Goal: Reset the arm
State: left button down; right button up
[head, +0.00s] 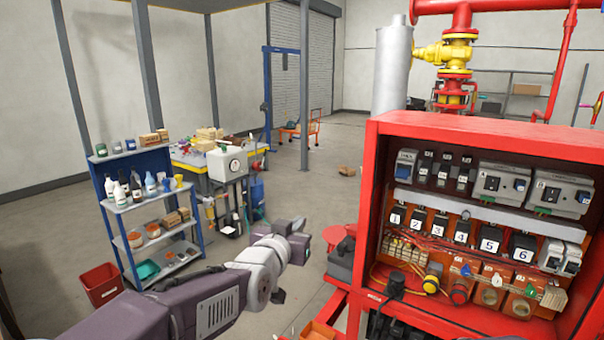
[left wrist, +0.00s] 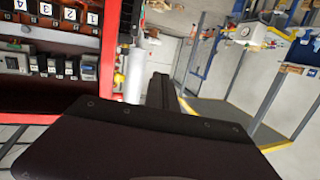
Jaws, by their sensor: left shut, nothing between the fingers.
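My left arm comes in from the lower left of the head view, and its pale wrist joint (head: 265,262) is left of the red cabinet (head: 480,128). In the left wrist view, my left gripper (left wrist: 162,84) is shut with nothing between its fingers. Its dark body fills the lower part of that view. The gripper is in free air, apart from the cabinet's panel. My right gripper is not seen in either view.
The cabinet holds numbered breakers and several sockets. A blue shelf (head: 147,207) with bottles and a red bin (head: 102,285) stand at left. A workbench (head: 190,181) is behind them. Open floor lies between bench and cabinet. A grey cylinder (head: 393,68) rises behind the cabinet.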

pick_arm(q)
jog(key=s+a+f+n+g+y+b, duration=0.1)
jog(key=s+a+f+g, duration=0.1)
jog(key=a+f, duration=0.45)
jog(key=s+a+f+n+g+y+b, duration=0.1)
jog(key=s+a+f+g+y, duration=0.15)
jog(key=f, duration=0.65)
jog(key=s+a+f+n+g+y+b, duration=0.1)
jog(key=s+a+f+g, duration=0.15)
jog(key=a+f, duration=0.35)
jog(key=s+a+f+g, duration=0.1)
jog(key=s+f+g, duration=0.2)
jog(key=s+f, duration=0.4)
jog(key=s+a+f+n+g, duration=0.1)
jog(key=s+f+g, duration=0.3)
jog(key=s, duration=0.9)
notch_tip(320, 180, down, 3)
jog(key=shift+s+r, duration=0.1)
jog(key=shift+s, duration=0.05)
jog(key=shift+d, duration=0.1)
